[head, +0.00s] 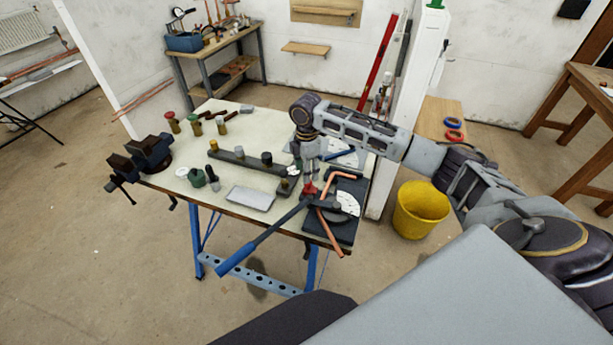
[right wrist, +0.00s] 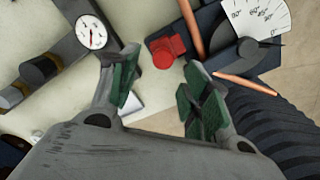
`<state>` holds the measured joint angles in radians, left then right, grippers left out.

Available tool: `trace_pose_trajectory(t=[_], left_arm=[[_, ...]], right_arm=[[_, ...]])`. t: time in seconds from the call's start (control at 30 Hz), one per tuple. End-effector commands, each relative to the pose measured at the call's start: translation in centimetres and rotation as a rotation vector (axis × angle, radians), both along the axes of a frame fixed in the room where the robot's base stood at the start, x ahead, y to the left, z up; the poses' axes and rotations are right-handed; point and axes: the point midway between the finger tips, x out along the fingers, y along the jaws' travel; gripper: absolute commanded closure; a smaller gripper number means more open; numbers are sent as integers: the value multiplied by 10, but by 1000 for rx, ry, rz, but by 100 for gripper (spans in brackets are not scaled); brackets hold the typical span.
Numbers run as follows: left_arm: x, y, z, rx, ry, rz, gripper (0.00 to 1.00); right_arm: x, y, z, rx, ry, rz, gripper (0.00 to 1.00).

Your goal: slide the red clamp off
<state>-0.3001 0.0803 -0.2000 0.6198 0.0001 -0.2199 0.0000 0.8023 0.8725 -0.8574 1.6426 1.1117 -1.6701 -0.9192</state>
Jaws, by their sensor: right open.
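The red clamp (head: 309,188) sits at the pipe bender (head: 342,218) near the table's right front part. In the right wrist view the red clamp (right wrist: 165,52) lies just beyond the fingertips, beside the dark bender block and close to a copper pipe (right wrist: 190,25). My right gripper (head: 310,174) points down over the clamp. Its green-padded fingers (right wrist: 160,85) are apart, with nothing between them, and the clamp is ahead of the gap. The gripper partly hides the clamp in the head view. My left gripper is not in view.
The bender's long blue handle (head: 240,255) sticks out past the table's front edge. A bent copper pipe (head: 330,232) lies across the bender. A dark manifold bar (head: 240,160) with knobs, a grey tray (head: 251,198) and a vise (head: 145,158) are left. A yellow bucket (head: 421,210) stands right.

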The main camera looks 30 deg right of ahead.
Motion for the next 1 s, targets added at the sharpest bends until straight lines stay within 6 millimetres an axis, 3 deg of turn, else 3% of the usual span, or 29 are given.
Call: trace_pose_trajectory(t=[0.3, 0.5, 1.0], left_arm=[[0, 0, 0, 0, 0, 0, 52], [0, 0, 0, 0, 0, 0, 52], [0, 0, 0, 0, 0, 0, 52]], right_arm=[[1, 1, 47, 1, -3, 0, 52], [1, 1, 65, 1, -2, 1, 52], [1, 1, 70, 1, -1, 1, 52]])
